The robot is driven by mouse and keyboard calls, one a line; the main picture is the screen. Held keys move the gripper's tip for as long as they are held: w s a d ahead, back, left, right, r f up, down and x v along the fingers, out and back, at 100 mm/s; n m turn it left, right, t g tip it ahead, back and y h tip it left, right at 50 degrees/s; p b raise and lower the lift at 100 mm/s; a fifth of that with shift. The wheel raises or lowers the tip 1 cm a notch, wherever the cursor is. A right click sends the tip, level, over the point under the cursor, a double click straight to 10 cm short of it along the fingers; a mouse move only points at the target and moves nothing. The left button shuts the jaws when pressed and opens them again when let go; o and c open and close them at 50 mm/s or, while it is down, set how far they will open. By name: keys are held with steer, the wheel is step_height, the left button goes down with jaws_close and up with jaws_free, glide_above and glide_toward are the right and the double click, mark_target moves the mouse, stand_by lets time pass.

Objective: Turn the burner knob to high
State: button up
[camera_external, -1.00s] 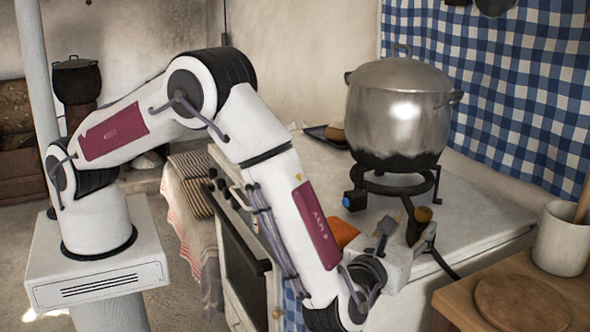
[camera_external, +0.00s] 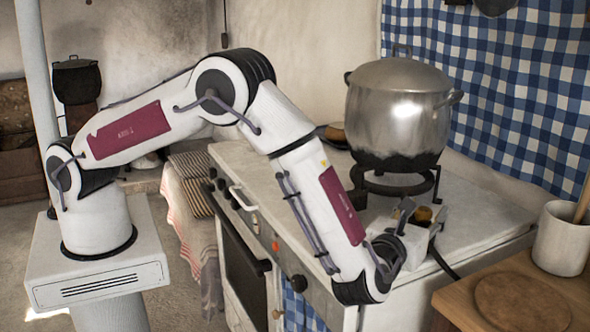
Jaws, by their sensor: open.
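A black burner stand (camera_external: 398,187) stands on the white stove top under a large metal pot (camera_external: 398,110). A dark fitting (camera_external: 357,187) shows at the burner's left front; the blue knob on it is hidden behind my forearm. My gripper (camera_external: 421,211) is open in front of the burner, to the right of that fitting, with its fingers pointing away from the camera. A small ochre round thing (camera_external: 424,215) shows between or behind the fingers; I cannot tell whether they touch it.
The stove front (camera_external: 243,225) carries dark knobs and an oven door handle. A dark hose runs off the worktop at right. A wooden table (camera_external: 455,300) with a round board (camera_external: 522,303) and a white crock (camera_external: 563,240) stands at the right front. The right stove top is clear.

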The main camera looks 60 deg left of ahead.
mark_target(425, 216)
steer(key=c, duration=1.2)
steer(key=shift+o, duration=0.4)
steer(key=shift+s+a+n+g+y, duration=0.1)
steer(key=shift+n+g+y, duration=3)
steer(key=shift+g+y, duration=0.3)
steer(key=o, duration=1.1)
steer(key=shift+v, duration=3.7)
